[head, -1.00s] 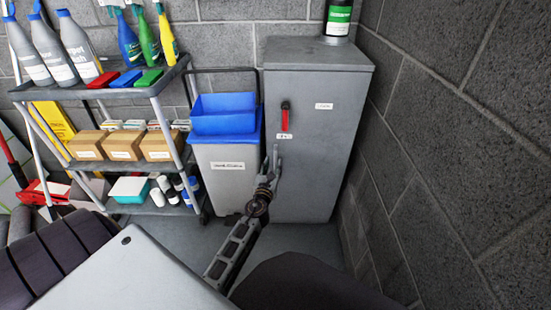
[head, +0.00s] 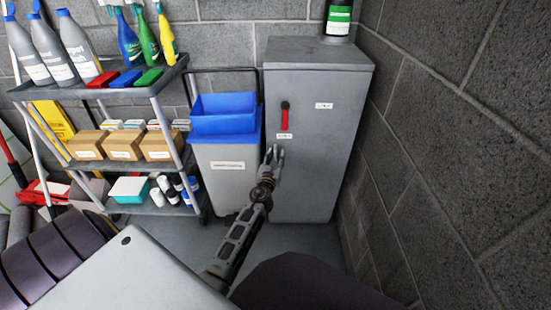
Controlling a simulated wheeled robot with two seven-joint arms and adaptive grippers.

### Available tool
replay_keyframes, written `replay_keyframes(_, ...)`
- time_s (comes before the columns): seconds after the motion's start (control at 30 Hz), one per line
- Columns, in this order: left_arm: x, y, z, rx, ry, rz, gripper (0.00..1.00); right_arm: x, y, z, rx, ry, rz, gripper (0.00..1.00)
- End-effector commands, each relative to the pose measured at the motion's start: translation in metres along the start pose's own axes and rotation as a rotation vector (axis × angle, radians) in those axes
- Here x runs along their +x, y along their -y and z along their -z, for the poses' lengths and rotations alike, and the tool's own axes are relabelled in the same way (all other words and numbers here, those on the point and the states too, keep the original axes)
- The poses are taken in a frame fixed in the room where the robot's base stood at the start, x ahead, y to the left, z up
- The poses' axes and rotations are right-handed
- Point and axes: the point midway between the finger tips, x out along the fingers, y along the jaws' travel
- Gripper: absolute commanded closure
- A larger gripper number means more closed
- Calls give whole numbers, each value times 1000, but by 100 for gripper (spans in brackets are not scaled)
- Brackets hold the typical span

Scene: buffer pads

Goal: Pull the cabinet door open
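A grey metal cabinet (head: 335,160) stands against the back wall beside the right wall. Its door looks closed. A red handle (head: 284,117) hangs upright on the door's left side. My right gripper is not in view.
A grey bin with a blue top (head: 223,140) stands close on the cabinet's left. A cart (head: 150,90) with bottles and boxes is further left. A bottle (head: 338,18) stands on the cabinet. The block wall (head: 460,150) closes off the right side.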

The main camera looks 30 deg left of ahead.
Motion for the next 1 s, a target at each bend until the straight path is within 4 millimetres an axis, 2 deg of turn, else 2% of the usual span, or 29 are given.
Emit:
replay_keyframes(0.13,0,0,0,1,0,0,69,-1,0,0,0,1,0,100)
replay_keyframes(0.33,0,0,0,1,0,0,95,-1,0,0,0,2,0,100)
replay_keyframes(0.4,0,0,0,1,0,0,100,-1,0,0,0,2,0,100)
replay_keyframes(1.0,-2,0,1,2,-1,0,100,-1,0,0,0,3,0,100)
